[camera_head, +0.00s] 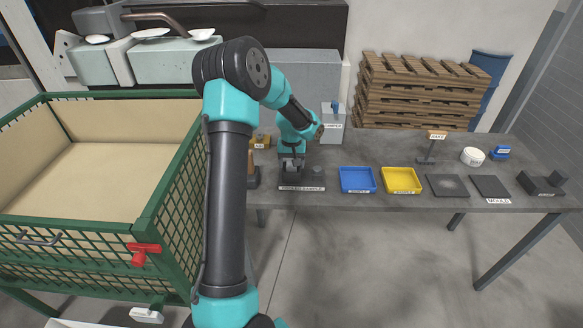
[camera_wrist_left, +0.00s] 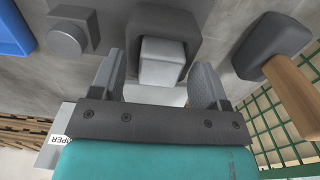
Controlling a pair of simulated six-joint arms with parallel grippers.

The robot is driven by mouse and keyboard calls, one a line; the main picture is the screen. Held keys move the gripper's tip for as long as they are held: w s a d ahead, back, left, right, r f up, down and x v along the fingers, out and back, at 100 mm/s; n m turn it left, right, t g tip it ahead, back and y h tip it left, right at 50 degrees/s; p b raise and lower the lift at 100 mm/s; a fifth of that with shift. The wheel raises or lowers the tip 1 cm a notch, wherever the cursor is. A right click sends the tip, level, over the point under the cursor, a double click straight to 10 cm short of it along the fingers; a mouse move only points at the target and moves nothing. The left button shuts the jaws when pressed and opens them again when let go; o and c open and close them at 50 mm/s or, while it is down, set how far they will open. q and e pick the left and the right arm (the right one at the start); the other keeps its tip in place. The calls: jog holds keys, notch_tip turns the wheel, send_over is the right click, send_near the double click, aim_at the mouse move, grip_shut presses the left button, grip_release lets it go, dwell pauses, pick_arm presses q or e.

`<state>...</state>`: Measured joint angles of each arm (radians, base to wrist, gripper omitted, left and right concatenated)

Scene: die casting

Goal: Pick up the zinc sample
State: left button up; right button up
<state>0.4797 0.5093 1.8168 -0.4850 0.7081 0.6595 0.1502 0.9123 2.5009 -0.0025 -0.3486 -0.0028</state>
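A light grey metal block, which looks like the zinc sample (camera_wrist_left: 163,65), sits in a dark holder (camera_wrist_left: 158,18) in the left wrist view. My left gripper (camera_wrist_left: 160,62) is open around the block, one finger on each side with a visible gap. In the head view my left gripper (camera_head: 292,163) points down at the dark sample stand (camera_head: 301,184) on the bench, and hides most of the block. I cannot read the stand's label clearly. My right gripper is in neither view.
A round grey piece (camera_wrist_left: 66,39) stands beside the holder. A hammer (camera_wrist_left: 272,47) with a wooden handle lies on the other side. A blue tray (camera_head: 357,179) and a yellow tray (camera_head: 401,180) stand to the right. A green mesh crate (camera_head: 172,215) is at left.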

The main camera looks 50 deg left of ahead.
pick_arm(q)
jog(key=c, duration=1.1)
jog(key=shift+r, duration=0.1)
jog(key=shift+r, duration=0.4)
notch_tip(320, 180, up, 3)
jog(key=shift+f, duration=0.15)
jog(key=s+d, duration=0.3)
jog(key=d, duration=0.1)
jog(key=s+d+r, duration=0.1)
jog(key=s+d, duration=0.6)
jog(key=d, duration=0.1)
jog(key=shift+s+r, duration=0.15)
jog(key=shift+s, duration=0.15)
